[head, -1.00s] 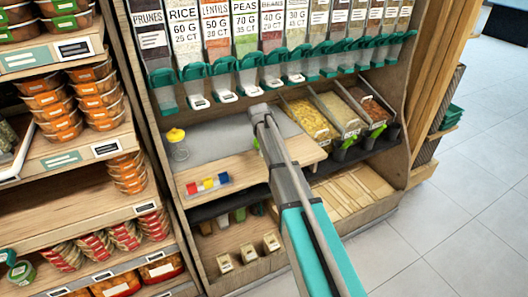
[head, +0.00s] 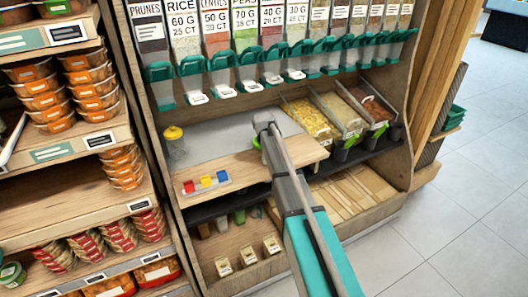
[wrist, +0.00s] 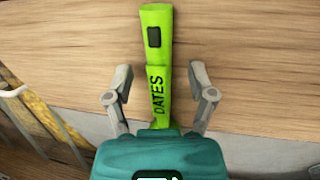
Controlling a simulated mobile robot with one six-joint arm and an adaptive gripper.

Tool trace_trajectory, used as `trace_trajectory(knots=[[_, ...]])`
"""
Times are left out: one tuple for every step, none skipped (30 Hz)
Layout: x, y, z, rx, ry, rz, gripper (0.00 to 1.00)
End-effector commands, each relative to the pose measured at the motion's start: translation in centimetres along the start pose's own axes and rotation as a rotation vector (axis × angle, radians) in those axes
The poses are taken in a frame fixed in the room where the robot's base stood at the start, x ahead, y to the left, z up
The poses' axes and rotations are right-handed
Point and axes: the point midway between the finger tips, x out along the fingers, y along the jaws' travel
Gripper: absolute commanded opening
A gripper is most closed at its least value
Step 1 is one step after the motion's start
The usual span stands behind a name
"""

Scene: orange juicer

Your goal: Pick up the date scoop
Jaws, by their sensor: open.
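The date scoop (wrist: 157,55) is bright green, with "DATES" in dark letters on its handle. In the wrist view it stretches from the top edge down toward my gripper (wrist: 160,82), over the wooden shelf board. The gripper's two grey fingers are open, one on each side of the handle, with gaps visible between them and it. The scoop's lower end is hidden behind the teal gripper body. In the head view, a small green bit (head: 256,142) shows beside the end of my arm; the fingers are hidden there.
Food bins (head: 310,117) stand to the right, teal dispensers (head: 220,75) hang above.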

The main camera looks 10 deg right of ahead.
Motion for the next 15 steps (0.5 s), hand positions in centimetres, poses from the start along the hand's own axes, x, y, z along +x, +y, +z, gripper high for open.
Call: trace_trajectory(knots=[[-0.03,0.01,0.0,0.0,0.0,0.0,0.71],[-0.04,0.01,0.0,0.0,0.0,0.0,0.71],[-0.04,0.01,0.0,0.0,0.0,0.0,0.71],[-0.04,0.01,0.0,0.0,0.0,0.0,0.71],[-0.04,0.01,0.0,0.0,0.0,0.0,0.71],[-0.04,0.01,0.0,0.0,0.0,0.0,0.71],[-0.04,0.01,0.0,0.0,0.0,0.0,0.71],[-0.04,0.01,0.0,0.0,0.0,0.0,0.71],[-0.04,0.02,0.0,0.0,0.0,0.0,0.71],[-0.04,0.02,0.0,0.0,0.0,0.0,0.71],[-0.03,0.02,0.0,0.0,0.0,0.0,0.71],[-0.03,0.02,0.0,0.0,0.0,0.0,0.71],[-0.03,0.02,0.0,0.0,0.0,0.0,0.71],[-0.03,0.02,0.0,0.0,0.0,0.0,0.68],[-0.03,0.02,0.0,0.0,0.0,0.0,0.6]])
